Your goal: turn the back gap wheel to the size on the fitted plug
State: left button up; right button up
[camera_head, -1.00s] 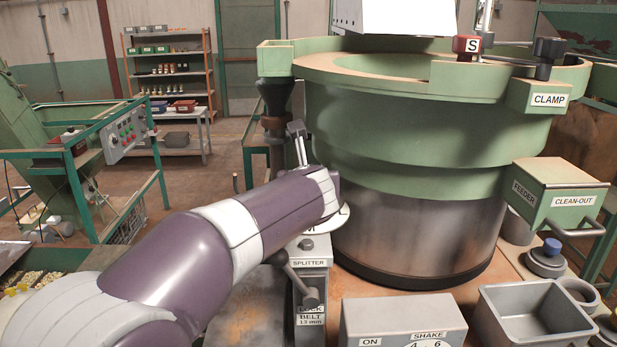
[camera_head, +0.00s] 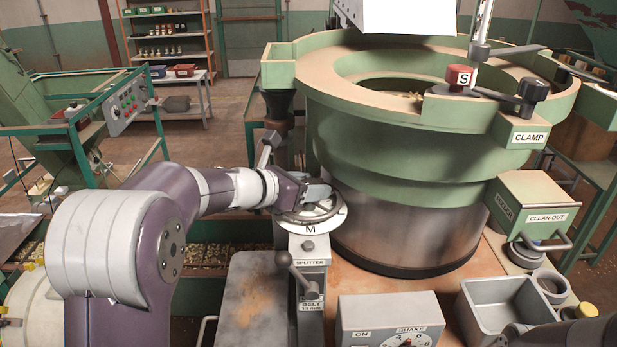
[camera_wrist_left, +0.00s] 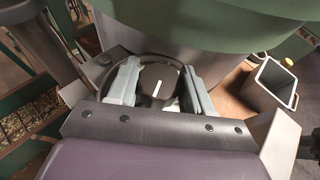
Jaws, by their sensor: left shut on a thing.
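A dark wheel (camera_head: 312,208) sits on a white dial at the top of the splitter post (camera_head: 310,253). The letter M on the dial faces me. My left gripper (camera_head: 318,192) is at this wheel, coming from the left. In the left wrist view its two grey fingers (camera_wrist_left: 157,88) stand on either side of a dark round hub (camera_wrist_left: 157,80) with a white mark, and the gripper is shut on it. A red block (camera_head: 458,77) marked S sits on the green bowl's rim.
The big green bowl (camera_head: 400,155) stands close behind the wheel. A lever (camera_head: 290,270) sticks out of the splitter post below. A grey SHAKE box (camera_head: 390,318) and an empty grey bin (camera_head: 508,310) are at front right. The CLEAN-OUT box (camera_head: 545,205) is at the right.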

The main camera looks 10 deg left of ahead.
pick_arm(q)
jog(key=shift+m+g+h, duration=0.5)
jog(key=shift+m+h, duration=0.2)
jog(key=o, duration=1)
jog(key=shift+c, duration=0.2)
jog(key=shift+w+d, duration=0.1)
jog(key=shift+w, duration=0.05)
jog(key=shift+r+p, duration=0.1)
jog(key=shift+p, duration=0.3)
